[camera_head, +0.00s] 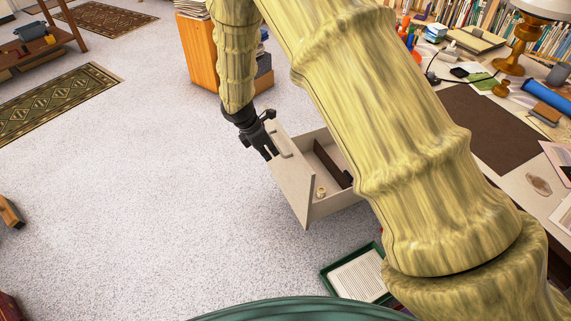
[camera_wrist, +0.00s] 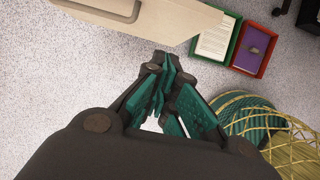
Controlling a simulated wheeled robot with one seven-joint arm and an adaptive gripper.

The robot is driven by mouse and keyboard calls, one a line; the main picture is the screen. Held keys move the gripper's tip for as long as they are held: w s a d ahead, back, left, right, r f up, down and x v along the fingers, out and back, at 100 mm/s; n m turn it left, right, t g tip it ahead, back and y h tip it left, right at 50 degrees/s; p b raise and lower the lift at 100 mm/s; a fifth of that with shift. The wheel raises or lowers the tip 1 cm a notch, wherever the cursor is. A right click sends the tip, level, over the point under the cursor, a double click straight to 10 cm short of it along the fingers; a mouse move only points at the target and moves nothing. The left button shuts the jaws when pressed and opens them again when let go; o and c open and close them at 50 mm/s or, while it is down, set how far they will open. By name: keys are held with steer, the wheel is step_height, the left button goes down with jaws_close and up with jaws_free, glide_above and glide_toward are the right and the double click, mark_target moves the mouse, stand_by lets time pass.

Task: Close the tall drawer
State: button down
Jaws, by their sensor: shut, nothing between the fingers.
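The open drawer (camera_head: 332,203) is pale, with a tall flat front panel (camera_head: 289,179). It sticks out from under the desk, and a dark brown piece and a small pale item lie inside. In the wrist view, the panel (camera_wrist: 175,22) crosses the top, with a handle (camera_wrist: 118,8) on it. My gripper (camera_head: 269,151) is at the outer face of the panel, near its upper left end. In the wrist view, my gripper's fingertips (camera_wrist: 166,62) are together and empty, just short of the panel. I cannot tell whether they touch it. My arm hides the drawer's rear.
A green tray (camera_head: 322,272) with paper is on the floor near the drawer; a red tray (camera_wrist: 236,66) is beside it in the wrist view. The cluttered desk (camera_head: 522,182) is at right. An orange cabinet (camera_head: 197,50) stands behind. Carpet at left is mostly clear.

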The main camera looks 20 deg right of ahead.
steer(key=w+d+f, duration=0.1)
steer(key=d+f, duration=0.6)
steer(key=f, duration=0.2)
steer(key=shift+d, duration=0.35)
steer(key=shift+w, duration=0.1)
steer(key=w+d+p, duration=0.2)
steer(key=d, duration=1.6)
steer(key=w+d+p, duration=0.2)
steer(key=w+d, duration=0.1)
steer(key=d, duration=1.5)
steer(key=shift+w+d+p, duration=0.3)
steer(key=shift+w+d, duration=0.05)
steer(key=shift+a+f, duration=0.1)
steer(key=shift+a, duration=0.05)
